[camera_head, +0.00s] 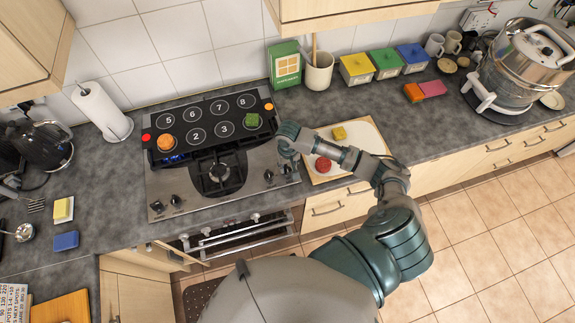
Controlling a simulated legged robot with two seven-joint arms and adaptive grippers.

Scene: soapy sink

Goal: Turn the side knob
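The steel stove (215,205) has dark knobs on its front strip: a left pair, with one knob (176,200) nearer the burner, and a right pair, with an inner knob (268,176) and an outer knob (286,169). Which one is the side knob is not clear. My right gripper (287,143) is over the stove's right edge, above and behind the right pair, seemingly apart from them. Its fingers are small and seen from above, so their opening cannot be told. My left gripper is not in view.
A black numbered panel (211,104) covers the stove's back, with an orange item (165,142) and a green item (252,120) on it. A cutting board (375,137) lies right of the stove, under my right arm. A green box (284,66) and crock (318,75) stand behind.

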